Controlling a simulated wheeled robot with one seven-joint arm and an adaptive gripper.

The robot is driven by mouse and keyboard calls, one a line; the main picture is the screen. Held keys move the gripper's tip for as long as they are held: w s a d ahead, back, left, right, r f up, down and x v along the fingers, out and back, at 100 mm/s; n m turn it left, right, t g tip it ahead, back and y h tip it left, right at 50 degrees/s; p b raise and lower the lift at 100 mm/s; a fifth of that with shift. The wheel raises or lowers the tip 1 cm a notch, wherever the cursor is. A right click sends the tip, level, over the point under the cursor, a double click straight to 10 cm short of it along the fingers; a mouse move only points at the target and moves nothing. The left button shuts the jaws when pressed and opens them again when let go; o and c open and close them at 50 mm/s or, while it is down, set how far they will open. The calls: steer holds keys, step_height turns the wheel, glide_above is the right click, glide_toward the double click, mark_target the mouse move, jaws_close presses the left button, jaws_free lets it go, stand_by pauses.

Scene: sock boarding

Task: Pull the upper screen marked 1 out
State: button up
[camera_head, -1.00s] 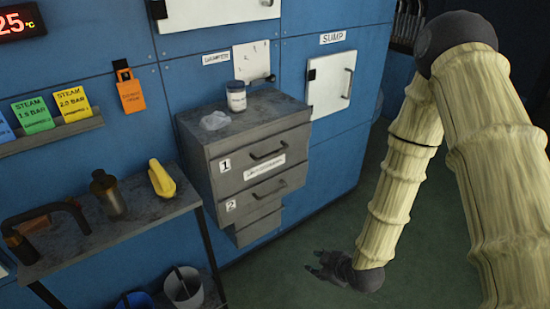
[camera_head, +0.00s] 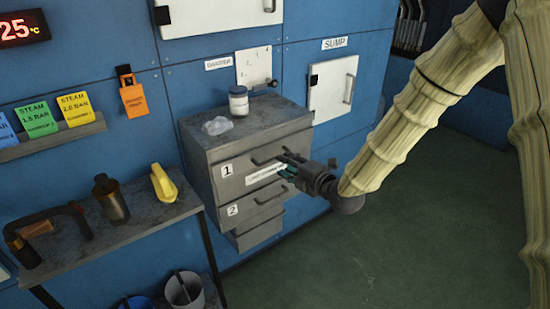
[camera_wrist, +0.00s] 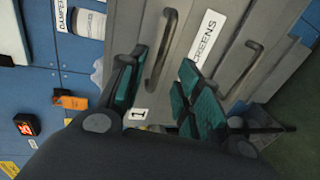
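The upper screen marked 1 (camera_head: 236,170) is the top drawer of a grey cabinet and looks shut. Its bar handle (camera_head: 268,160) also shows in the wrist view (camera_wrist: 161,50). My gripper (camera_head: 285,165) is at the right part of the drawer front. In the wrist view its teal-padded fingers (camera_wrist: 165,85) are apart, and the handle shows in the gap between them. I cannot tell whether they touch it. The lower drawer marked 2 (camera_head: 244,206) is below, with its own handle (camera_wrist: 242,70). A label plate lies between the two handles.
A white jar (camera_head: 238,101) and a crumpled clear item (camera_head: 216,125) sit on the cabinet top (camera_head: 268,116). At left, a shelf (camera_head: 140,226) holds a yellow tool (camera_head: 163,183) and a dark bottle (camera_head: 110,198). A bucket (camera_head: 184,290) stands below. Floor at right is clear.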

steer(key=shift+p+x, duration=0.55)
steer(key=shift+x, duration=2.85)
jaws_close()
